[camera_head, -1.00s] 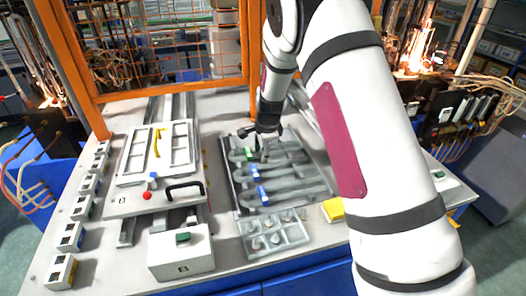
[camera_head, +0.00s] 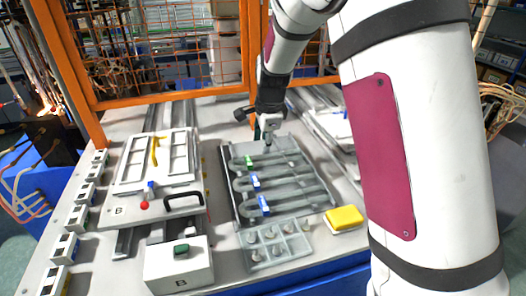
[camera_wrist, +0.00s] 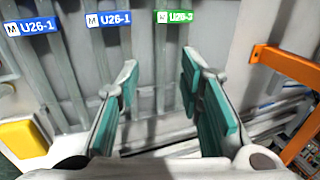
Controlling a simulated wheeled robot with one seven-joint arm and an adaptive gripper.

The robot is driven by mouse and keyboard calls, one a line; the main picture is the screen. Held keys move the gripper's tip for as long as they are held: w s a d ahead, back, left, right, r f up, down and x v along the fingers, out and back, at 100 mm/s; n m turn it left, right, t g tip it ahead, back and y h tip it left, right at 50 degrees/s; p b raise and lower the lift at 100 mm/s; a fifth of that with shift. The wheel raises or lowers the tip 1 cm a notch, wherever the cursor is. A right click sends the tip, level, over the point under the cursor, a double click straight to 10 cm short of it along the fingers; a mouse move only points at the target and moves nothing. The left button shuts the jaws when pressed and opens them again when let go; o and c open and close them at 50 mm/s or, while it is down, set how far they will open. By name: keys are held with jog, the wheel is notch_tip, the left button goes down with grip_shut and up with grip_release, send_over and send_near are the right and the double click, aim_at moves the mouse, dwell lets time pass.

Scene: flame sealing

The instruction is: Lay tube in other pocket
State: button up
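Grey U-shaped tubes lie side by side in a dark tray (camera_head: 228,190). One has a green label (camera_head: 249,161), which reads U20-3 in the wrist view (camera_wrist: 174,16). Two have blue labels (camera_head: 263,205), reading U26-1 in the wrist view (camera_wrist: 108,19). My gripper (camera_head: 270,130) is above the far end of the tray. In the wrist view its teal-padded fingers (camera_wrist: 160,105) are apart with nothing held between them. The green-labelled tube lies beyond the gap.
A grey box (camera_head: 278,243) with small round pieces sits before the tray, beside a yellow block (camera_head: 344,218). Station B has a black handle (camera_head: 184,199), red knob (camera_head: 144,205) and white button box (camera_head: 179,266). Another station is partly visible at right (camera_head: 335,128). An orange mesh fence (camera_head: 170,45) stands behind.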

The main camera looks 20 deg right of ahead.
jog(key=s+r+n+y, duration=0.1)
jog(key=s+r+n, duration=0.7)
jog(key=s+r, duration=0.7)
jog(key=s+d+r+n+t+h, duration=0.1)
jog(key=s+n, duration=0.8)
jog(key=s, duration=0.9)
jog(key=shift+r+n+t, duration=0.15)
jog(key=shift+n+t, duration=0.15)
jog(key=shift+t, duration=0.2)
jog(key=shift+s+d, duration=0.15)
jog(key=shift+s, duration=0.1)
jog(key=c, duration=0.4)
jog(key=shift+o, duration=0.2)
jog(key=m+g+b, duration=0.1)
jog(key=m+g, duration=0.1)
jog(key=m, duration=1.5)
send_over(261, 155)
jog(key=s, duration=0.5)
notch_tip(261, 155, down, 14)
jog(key=shift+m, duration=0.3)
jog(key=p+x, duration=0.1)
jog(key=x, duration=1.2)
jog(key=shift+w, duration=0.3)
